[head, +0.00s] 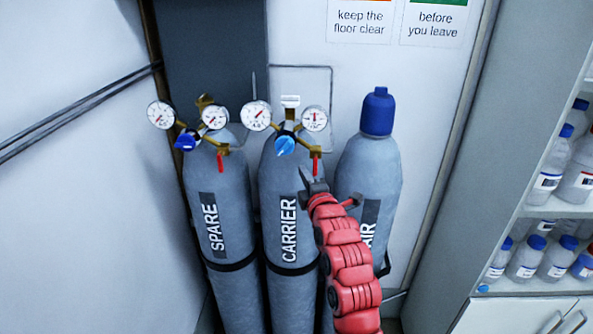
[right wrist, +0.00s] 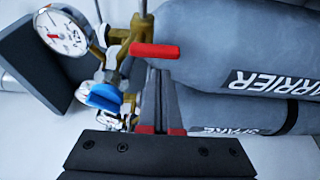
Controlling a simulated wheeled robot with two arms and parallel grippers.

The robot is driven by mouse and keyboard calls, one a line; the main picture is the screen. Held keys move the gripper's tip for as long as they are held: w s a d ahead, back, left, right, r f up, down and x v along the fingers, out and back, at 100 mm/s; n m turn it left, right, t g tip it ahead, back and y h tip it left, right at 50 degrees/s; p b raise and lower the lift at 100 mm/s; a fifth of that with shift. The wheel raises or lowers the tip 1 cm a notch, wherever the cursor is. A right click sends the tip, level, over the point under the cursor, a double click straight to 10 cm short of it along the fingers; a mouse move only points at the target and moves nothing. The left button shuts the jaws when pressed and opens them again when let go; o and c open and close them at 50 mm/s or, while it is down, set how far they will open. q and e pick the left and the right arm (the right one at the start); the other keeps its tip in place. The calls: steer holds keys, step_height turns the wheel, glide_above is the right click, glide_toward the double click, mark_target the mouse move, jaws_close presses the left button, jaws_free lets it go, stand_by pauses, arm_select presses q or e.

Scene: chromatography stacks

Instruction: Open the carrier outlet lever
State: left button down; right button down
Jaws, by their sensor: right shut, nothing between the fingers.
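The grey CARRIER cylinder (head: 277,185) stands in the middle of three, with a brass regulator, two gauges and a blue knob (head: 285,145) on top. Its red outlet lever (head: 316,163) hangs down at the regulator's right side. The lever also shows in the right wrist view (right wrist: 155,50), lying along the cylinder's length, just beyond the fingertips. My right gripper (head: 304,174) is shut and empty, just below and left of the lever in the head view. In the right wrist view its fingers (right wrist: 160,72) are together; contact with the lever cannot be told. My left gripper is not in view.
The SPARE cylinder (head: 220,260) stands to the left with its own regulator and red lever (head: 221,159). The AIR cylinder (head: 369,165), blue-capped, stands to the right, partly behind my right arm. A shelf of bottles (head: 555,205) is at the far right.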

steer(key=shift+d, duration=0.7)
